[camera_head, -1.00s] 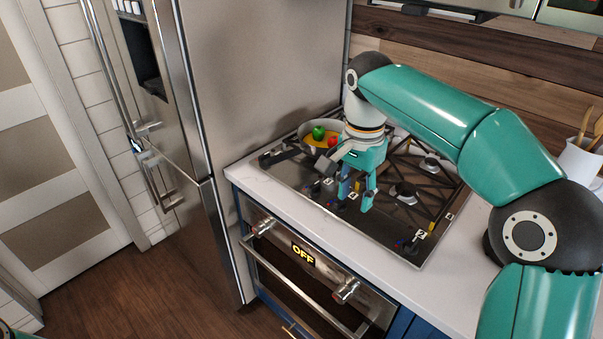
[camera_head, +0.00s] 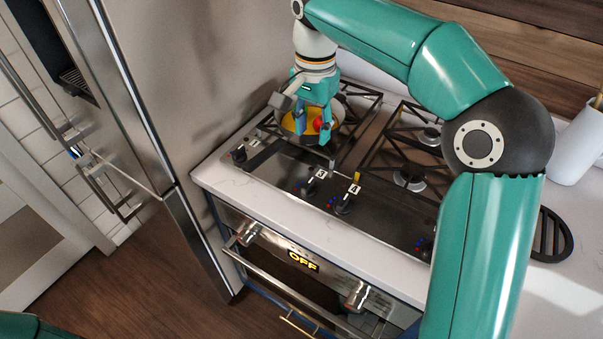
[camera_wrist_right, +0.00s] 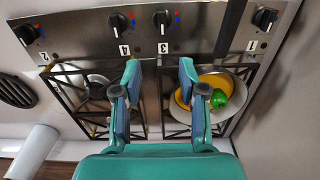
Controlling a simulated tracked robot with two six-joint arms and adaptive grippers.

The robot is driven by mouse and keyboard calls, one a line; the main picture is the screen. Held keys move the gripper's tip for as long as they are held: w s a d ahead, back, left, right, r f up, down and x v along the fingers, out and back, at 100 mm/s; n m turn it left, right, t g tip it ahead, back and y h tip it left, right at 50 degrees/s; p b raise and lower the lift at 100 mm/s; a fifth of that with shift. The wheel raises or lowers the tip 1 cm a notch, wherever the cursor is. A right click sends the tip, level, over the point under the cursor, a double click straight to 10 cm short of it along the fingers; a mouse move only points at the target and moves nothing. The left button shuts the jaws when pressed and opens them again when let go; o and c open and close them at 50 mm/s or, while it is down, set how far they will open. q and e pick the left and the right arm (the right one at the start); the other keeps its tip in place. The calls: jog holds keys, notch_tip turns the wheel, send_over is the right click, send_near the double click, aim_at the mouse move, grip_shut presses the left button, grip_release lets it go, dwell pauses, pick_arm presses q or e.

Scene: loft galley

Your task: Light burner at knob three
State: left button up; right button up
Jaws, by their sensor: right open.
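Knob three (camera_head: 308,187) is a black dial with a white "3" label, on the cooktop's front strip. It also shows in the right wrist view (camera_wrist_right: 161,18). Knob four (camera_head: 343,204) sits close beside it. Knob one (camera_head: 240,155) and knob two (camera_head: 424,245) are farther out on either side. My right gripper (camera_head: 313,132) is open and empty, with its fingers above the cooktop in front of the pan. In the right wrist view, knob three lies beyond the fingertips (camera_wrist_right: 159,68), apart from them. I see no flame. My left gripper is out of view.
A pan (camera_wrist_right: 238,75) with yellow contents and a green item stands on the burner behind knobs one and three; its dark handle (camera_wrist_right: 234,22) sticks out forward between them. The oven display (camera_head: 303,261) reads OFF. A white utensil holder (camera_head: 577,150) stands at right.

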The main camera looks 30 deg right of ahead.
aim_at(308, 183)
jog(key=f, duration=1.6)
jog(key=shift+w+a, duration=0.1)
jog(key=shift+a, duration=0.2)
jog(key=shift+c, duration=0.2)
jog(key=shift+r, duration=0.1)
grip_shut()
